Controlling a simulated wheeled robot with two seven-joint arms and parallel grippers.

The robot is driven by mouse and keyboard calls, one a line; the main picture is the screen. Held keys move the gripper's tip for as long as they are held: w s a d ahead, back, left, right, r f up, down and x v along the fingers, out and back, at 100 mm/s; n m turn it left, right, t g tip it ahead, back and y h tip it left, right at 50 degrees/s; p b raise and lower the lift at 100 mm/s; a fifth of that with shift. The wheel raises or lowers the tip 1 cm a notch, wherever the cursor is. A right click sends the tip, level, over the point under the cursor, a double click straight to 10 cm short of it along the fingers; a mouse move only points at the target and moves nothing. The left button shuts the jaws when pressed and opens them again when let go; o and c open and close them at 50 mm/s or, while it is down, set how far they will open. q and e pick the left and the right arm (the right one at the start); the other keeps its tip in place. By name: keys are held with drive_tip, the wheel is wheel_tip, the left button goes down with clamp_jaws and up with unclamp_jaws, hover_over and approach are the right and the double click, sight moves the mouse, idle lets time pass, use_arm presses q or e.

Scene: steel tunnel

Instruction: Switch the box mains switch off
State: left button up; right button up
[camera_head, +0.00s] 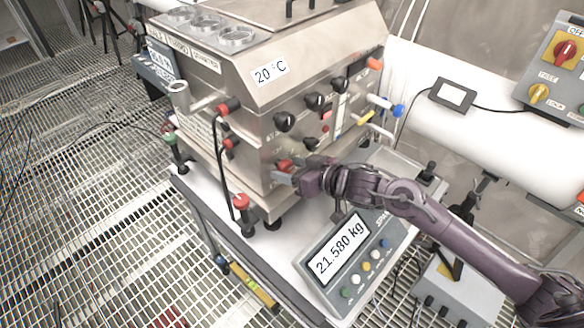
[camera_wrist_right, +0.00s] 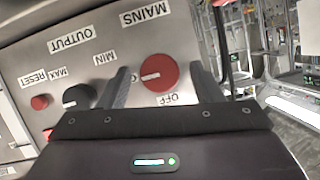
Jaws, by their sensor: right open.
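The box (camera_head: 285,95) is a steel cabinet on a white-topped table, with knobs on its front. Its red mains switch (camera_head: 286,165) sits low on that front. In the right wrist view the mains switch (camera_wrist_right: 158,73) is a round red knob with a white mark pointing left in the picture. The MAINS label (camera_wrist_right: 145,15) and OFF label (camera_wrist_right: 168,99) appear upside down. My right gripper (camera_head: 284,181) is open at the switch; its fingers (camera_wrist_right: 161,70) lie on either side of the knob, contact unclear. My left gripper is not in view.
A black output knob (camera_wrist_right: 78,97) and red reset button (camera_wrist_right: 39,102) are beside the switch. A scale display (camera_head: 342,258) reads 21.580 kg below my arm. A black cable with red plugs (camera_head: 241,201) hangs left of the gripper. A grey panel (camera_head: 560,60) is at upper right.

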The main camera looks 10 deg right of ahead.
drive_tip(key=shift+w, duration=0.1)
drive_tip(key=c, duration=1)
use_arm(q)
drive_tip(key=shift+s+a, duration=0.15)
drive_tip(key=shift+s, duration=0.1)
